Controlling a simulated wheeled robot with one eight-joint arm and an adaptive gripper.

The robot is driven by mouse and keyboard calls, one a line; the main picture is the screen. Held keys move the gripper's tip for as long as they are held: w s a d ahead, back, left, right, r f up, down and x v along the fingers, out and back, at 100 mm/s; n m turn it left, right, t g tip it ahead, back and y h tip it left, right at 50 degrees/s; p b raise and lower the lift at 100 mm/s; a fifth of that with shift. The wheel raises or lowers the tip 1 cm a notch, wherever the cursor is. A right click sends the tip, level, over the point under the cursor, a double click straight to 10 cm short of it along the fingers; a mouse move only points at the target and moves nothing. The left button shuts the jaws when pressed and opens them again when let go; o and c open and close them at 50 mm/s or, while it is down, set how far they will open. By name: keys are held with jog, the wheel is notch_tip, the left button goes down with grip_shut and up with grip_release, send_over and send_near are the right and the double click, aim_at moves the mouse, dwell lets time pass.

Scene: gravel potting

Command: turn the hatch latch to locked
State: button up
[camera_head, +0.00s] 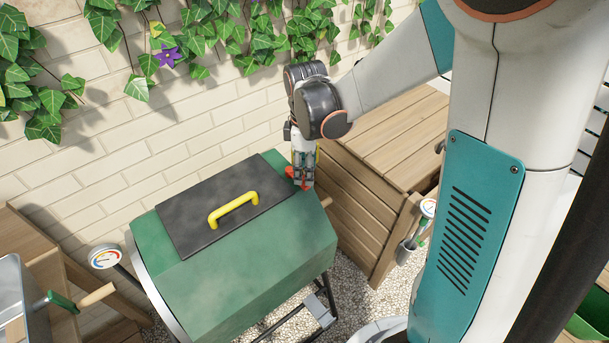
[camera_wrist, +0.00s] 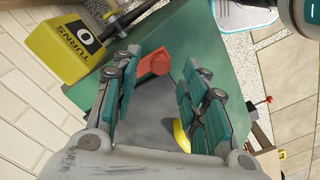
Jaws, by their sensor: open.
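The green drum (camera_head: 235,270) has a dark hatch (camera_head: 180,225) with a yellow handle (camera_head: 233,208) on its top. The red latch (camera_head: 291,171) sits by the hatch's right end, partly hidden by my gripper (camera_head: 303,180). In the wrist view the red latch (camera_wrist: 154,64) shows ahead of my gripper (camera_wrist: 162,66), roughly between its teal fingertips. The fingers are apart and hold nothing. Contact with the latch cannot be told. Part of the yellow handle (camera_wrist: 181,133) shows between the fingers, low in the wrist view.
A yellow turns counter (camera_wrist: 65,48) reading 0 is beside the drum. A wooden bin (camera_head: 365,210) stands right of the drum, close to my gripper. A brick wall (camera_head: 140,155) with ivy is behind. A dial gauge (camera_head: 105,257) stands at the left.

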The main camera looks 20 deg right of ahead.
jog(key=shift+f, duration=1.2)
grip_shut()
